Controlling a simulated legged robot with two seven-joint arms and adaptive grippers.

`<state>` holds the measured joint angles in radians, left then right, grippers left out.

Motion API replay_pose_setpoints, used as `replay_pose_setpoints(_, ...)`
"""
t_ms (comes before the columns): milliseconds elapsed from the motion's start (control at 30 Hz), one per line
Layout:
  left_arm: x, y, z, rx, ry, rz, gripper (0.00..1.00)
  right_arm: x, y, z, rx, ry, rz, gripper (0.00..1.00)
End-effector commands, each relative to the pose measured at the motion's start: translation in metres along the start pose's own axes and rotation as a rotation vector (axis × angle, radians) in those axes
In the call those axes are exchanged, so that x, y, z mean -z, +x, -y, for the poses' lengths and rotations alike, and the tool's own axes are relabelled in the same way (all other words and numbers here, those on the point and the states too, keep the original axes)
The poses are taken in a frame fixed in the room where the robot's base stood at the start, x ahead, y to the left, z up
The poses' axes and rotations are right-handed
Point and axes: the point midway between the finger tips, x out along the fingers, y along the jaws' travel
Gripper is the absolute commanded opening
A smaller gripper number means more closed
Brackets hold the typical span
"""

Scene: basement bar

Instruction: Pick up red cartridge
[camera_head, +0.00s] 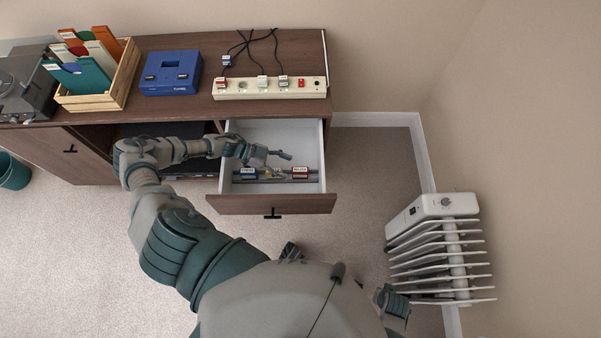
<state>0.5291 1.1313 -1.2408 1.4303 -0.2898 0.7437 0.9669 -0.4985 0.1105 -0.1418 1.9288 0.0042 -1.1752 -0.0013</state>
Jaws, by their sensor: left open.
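The red cartridge (300,173), with a white label, lies in the right part of the open drawer (272,131). A blue cartridge (246,173) with a white label lies in the left part. My left gripper (277,163) is open inside the drawer area, above and to the left of the red cartridge. It appears apart from the red cartridge and holds nothing I can make out. A small yellowish item or part shows under the gripper and is too small to tell.
The drawer is pulled out of a brown cabinet (230,42). On top are a blue box (171,73), a power strip (270,88) with cables, a wooden crate (98,101) of records and a turntable (22,82). A white radiator (440,245) stands right on open floor.

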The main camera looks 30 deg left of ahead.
Motion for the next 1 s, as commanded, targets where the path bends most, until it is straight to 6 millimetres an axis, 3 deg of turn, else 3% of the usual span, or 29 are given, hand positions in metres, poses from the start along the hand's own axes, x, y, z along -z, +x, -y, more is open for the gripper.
replay_pose_setpoints(333,0.002,0.046,0.004,-0.001,0.000,-0.002,0.61,0.005,-0.009,0.001,-0.001,0.001,-0.005,0.00)
replay_pose_setpoints(600,0.003,0.052,0.004,0.001,0.000,0.000,0.61,0.006,-0.012,0.001,-0.001,0.001,-0.006,0.00)
replay_pose_setpoints(833,0.002,0.051,0.004,0.001,0.000,0.000,0.04,0.005,-0.012,0.001,-0.001,0.001,-0.004,0.00)
replay_pose_setpoints(1000,0.003,0.051,0.004,0.000,0.000,0.000,0.00,0.004,-0.011,0.001,-0.001,0.002,-0.002,0.00)
